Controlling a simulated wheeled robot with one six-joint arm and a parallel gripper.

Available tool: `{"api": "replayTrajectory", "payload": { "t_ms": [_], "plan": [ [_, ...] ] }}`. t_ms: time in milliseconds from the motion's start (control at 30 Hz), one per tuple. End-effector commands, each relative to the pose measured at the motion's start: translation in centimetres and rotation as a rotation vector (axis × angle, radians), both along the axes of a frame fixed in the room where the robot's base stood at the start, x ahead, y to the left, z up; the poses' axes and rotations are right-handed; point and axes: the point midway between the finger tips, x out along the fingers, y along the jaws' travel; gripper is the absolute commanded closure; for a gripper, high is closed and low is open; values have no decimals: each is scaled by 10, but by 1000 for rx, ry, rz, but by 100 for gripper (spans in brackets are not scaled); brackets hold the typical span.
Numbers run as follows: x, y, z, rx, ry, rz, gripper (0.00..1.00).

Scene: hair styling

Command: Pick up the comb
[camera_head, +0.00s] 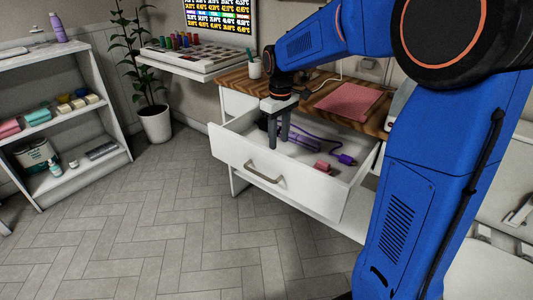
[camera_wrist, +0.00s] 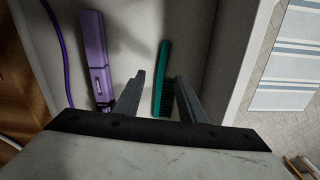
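A teal comb (camera_wrist: 164,62) with dark bristles or teeth along one side lies in the open white drawer (camera_head: 245,158) in the wrist view. It sits close to the drawer wall on the right of that view. My gripper (camera_head: 278,143) points down into the drawer. Its two fingers stand apart with a gap between them, and in the wrist view (camera_wrist: 159,77) the comb shows in that gap, touching neither finger. How far the fingertips are above the comb is hard to tell. In the head view I cannot make out the comb.
A purple hair tool (camera_wrist: 93,55) with a cord lies beside the comb in the drawer. A pink block (camera_head: 322,167) is also inside. The wooden counter (camera_head: 240,80) behind holds a cup (camera_head: 255,70) and a pink towel (camera_head: 350,99). The floor in front is clear.

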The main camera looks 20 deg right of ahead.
Motion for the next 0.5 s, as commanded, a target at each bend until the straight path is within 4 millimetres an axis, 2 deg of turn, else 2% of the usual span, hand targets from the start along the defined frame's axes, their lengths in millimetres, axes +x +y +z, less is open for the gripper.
{"api": "replayTrajectory", "payload": {
  "t_ms": [300,500],
  "plan": [
    [-1,4,-39,-1,3,0,63],
    [-1,4,-50,0,1,0,63]
  ]
}}
